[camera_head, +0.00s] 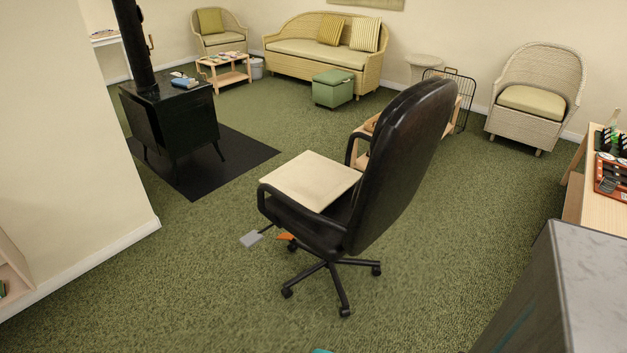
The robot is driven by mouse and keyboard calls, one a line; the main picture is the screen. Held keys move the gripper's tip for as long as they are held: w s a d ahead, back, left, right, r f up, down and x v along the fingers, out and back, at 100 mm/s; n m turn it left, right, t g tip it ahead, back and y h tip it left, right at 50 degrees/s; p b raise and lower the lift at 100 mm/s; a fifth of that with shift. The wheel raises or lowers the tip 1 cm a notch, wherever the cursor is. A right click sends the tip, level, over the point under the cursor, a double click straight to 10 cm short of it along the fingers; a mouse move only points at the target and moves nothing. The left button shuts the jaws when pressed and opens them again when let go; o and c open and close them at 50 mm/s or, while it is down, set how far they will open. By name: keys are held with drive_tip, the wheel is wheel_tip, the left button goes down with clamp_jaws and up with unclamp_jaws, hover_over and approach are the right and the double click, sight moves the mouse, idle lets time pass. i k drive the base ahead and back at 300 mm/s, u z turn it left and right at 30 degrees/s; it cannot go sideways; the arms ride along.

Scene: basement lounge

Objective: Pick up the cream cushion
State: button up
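The cream cushion (311,181) is a flat, pale square. It lies on the seat of a black office chair (409,165), between the armrests. The chair's tall back is turned toward the right and hides nothing of the cushion's middle, but the cushion's right edge meets the chair back and armrest closely. My gripper is not in view.
A black stove (170,125) stands on a dark mat (240,150) at left. A green footstool (333,88) stands before the wicker sofa (290,50). A wicker armchair (535,100) is at right. A large grey block (590,280) fills the lower right.

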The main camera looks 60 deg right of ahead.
sight(315, 182)
drive_tip(key=i, duration=0.95)
drive_tip(key=u, duration=0.05)
